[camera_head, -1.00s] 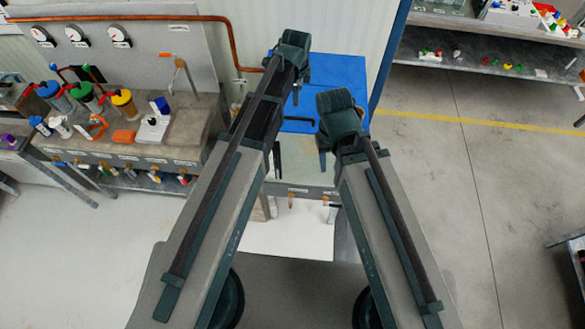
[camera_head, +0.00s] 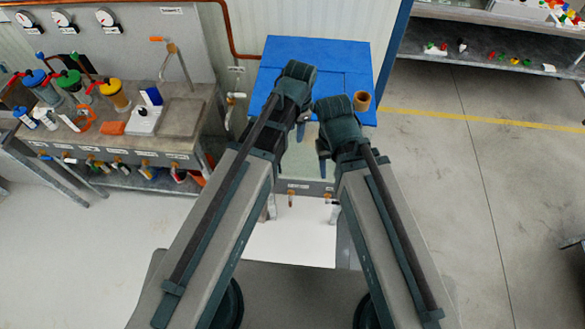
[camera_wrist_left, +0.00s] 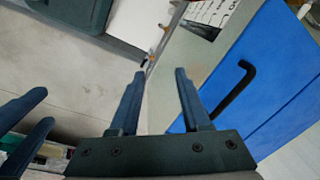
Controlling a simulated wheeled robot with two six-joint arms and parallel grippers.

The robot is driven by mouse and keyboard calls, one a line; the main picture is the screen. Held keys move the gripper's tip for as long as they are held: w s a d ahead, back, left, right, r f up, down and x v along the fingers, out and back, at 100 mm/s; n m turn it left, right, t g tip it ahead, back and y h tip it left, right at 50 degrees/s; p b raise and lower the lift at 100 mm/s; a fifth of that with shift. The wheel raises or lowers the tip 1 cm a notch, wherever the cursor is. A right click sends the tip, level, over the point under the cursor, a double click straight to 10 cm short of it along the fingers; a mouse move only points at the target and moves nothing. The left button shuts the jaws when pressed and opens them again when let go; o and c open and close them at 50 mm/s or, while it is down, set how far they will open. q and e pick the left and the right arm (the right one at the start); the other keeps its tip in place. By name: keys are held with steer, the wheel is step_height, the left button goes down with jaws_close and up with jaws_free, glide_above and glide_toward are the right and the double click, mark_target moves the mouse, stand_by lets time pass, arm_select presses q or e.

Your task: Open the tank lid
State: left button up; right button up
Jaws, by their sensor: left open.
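The tank has a flat blue lid (camera_head: 330,54), seen in the head view behind my grippers. It also fills the right of the left wrist view (camera_wrist_left: 270,70), where a black bar handle (camera_wrist_left: 235,90) stands on it. The lid lies flat over the tank. My left gripper (camera_head: 303,122) is open and empty, its fingers (camera_wrist_left: 160,80) spread to the left of the handle and apart from it. My right gripper (camera_head: 322,160) is beside it in the head view. Two separated fingers show at the left of the wrist view. In the head view the arms hide the handle.
A brown cup-like piece (camera_head: 362,101) is at the lid's right edge. A bench (camera_head: 180,145) with colored-topped cylinders and valves stands left, near a copper pipe (camera_head: 229,30). Shelves (camera_head: 480,55) are at the upper right.

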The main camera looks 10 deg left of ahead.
arm_select(q)
steer(key=s+f+n+b, duration=0.4)
steer(key=s+f+b, duration=0.2)
steer(key=s+f, duration=0.1)
steer(key=shift+a+f+g, duration=0.15)
steer(key=shift+g, duration=0.25)
